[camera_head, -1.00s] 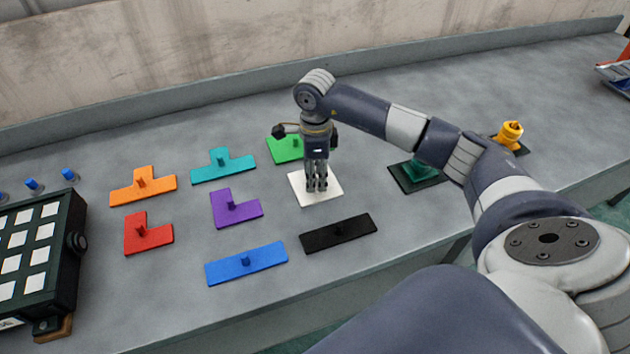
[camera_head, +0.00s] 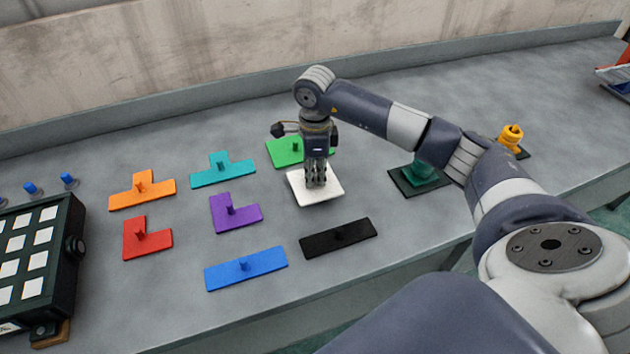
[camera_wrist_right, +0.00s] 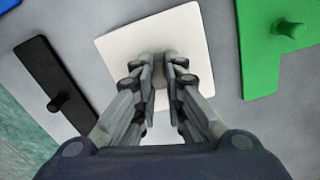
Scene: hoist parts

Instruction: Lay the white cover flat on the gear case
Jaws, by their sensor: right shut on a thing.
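The white cover (camera_head: 303,194) is a thin square plate in the middle of the bench in the head view. My right gripper (camera_head: 316,184) points down over its middle and is shut on its grip, which the fingers mostly hide. The right wrist view shows the cover (camera_wrist_right: 118,52) beneath the fingers (camera_wrist_right: 161,65). The cover looks close to level, just above the bench top. A dark green case (camera_head: 68,265) with a grid of white squares, which looks like the gear case, stands at the left edge, partly cut off. My left gripper is not in view.
Flat coloured pieces with pegs lie around: green (camera_head: 283,156), teal (camera_head: 207,175), purple (camera_head: 240,216), orange (camera_head: 155,190), red (camera_head: 150,246), blue (camera_head: 262,270) and black (camera_head: 355,234). Blue pegs (camera_head: 33,190) stand behind the case. A yellow part (camera_head: 510,135) stands right.

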